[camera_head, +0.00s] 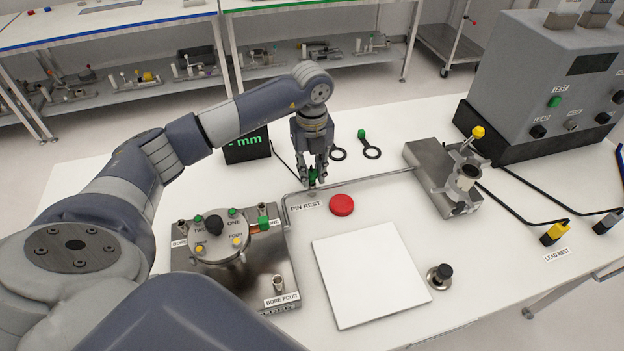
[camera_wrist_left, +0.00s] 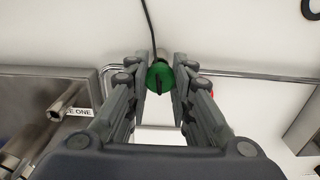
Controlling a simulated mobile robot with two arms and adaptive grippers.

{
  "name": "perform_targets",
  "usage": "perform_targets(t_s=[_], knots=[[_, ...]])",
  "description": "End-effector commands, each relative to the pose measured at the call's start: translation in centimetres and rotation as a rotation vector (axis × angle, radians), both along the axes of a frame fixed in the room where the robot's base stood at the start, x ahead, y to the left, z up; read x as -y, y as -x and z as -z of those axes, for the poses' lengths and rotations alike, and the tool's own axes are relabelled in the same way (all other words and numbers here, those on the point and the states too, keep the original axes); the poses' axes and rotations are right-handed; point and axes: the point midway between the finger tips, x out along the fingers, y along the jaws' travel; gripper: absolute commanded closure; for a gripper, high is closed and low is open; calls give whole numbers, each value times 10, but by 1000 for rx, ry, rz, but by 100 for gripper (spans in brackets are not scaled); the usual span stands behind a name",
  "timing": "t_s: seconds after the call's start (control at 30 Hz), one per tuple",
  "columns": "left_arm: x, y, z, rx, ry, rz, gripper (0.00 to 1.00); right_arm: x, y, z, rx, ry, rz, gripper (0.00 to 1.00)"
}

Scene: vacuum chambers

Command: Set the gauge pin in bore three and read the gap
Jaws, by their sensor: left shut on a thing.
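My left gripper (camera_head: 313,172) points down over the back of the white table, just behind the PIN REST label. It is shut on the gauge pin, whose green head (camera_wrist_left: 160,76) shows between the fingers in the left wrist view. The pin's lower part is hidden. The metal bore block (camera_head: 283,262) stands at front left, with BORE FOUR readable at its front corner. A round plate (camera_head: 216,246) with green and yellow knobs sits on it; I cannot make out bore three. A small display (camera_head: 246,148) shows green "mm", its digits hidden by my arm. My right gripper is out of view.
A red button (camera_head: 341,205) and a white square plate (camera_head: 371,272) lie right of the block. A black-knobbed piece (camera_head: 440,276) stands near the front. A metal fixture (camera_head: 441,176) and a grey control box (camera_head: 545,85) stand at right, with black cables between.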

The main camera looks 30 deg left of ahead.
Motion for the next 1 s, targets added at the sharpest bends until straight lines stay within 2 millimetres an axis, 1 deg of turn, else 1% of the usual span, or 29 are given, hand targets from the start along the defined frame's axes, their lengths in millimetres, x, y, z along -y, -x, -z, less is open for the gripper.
perform_targets(t_s=[0.03, 1.0], knots=[[0, 0, -4, 0, 0, 0, 100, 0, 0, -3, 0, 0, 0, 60], [0, 0, -42, -1, -1, 0, 100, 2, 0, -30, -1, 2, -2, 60]])
